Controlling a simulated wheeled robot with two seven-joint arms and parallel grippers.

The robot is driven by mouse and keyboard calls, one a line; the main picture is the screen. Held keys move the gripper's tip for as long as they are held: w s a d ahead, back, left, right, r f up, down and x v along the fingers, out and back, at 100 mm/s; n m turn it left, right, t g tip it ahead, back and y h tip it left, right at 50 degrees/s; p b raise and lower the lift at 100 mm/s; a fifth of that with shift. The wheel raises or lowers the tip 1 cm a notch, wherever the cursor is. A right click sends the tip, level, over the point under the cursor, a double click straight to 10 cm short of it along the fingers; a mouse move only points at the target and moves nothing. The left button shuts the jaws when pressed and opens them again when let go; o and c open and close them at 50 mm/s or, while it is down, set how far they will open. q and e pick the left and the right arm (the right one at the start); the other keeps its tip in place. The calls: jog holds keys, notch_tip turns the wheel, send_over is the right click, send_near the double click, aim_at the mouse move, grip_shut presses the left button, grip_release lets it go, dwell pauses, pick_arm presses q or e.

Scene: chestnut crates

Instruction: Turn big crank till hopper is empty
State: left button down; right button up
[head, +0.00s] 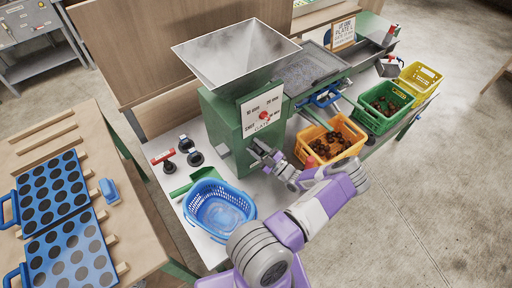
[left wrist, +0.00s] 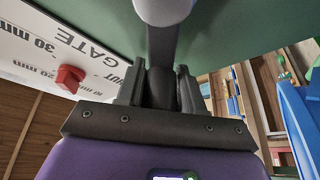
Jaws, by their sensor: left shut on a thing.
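The hopper (head: 236,55) is a grey metal funnel on top of the green machine (head: 226,130). Its visible inner walls are bare and grey; its throat is hard to make out. My left gripper (head: 268,160) is at the machine's front, below the gate dial. In the left wrist view my left gripper (left wrist: 160,92) is shut on the big crank (left wrist: 162,48), a grey arm with a rounded end at the top of the picture. In the head view the crank is mostly hidden by my gripper. My right gripper is not in view.
A red gate knob (left wrist: 70,78) is close beside my left gripper. An empty blue basket (head: 219,207) stands in front of the machine. Orange (head: 332,170) and green (head: 376,128) crates hold brown chestnuts; a yellow crate (head: 418,82) stands beyond.

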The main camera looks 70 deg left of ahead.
pick_arm(q)
jog(key=c, duration=0.8)
grip_release()
jog(key=v, duration=0.7)
jog(key=shift+w+d+f, duration=0.1)
jog(key=shift+w+d, duration=0.1)
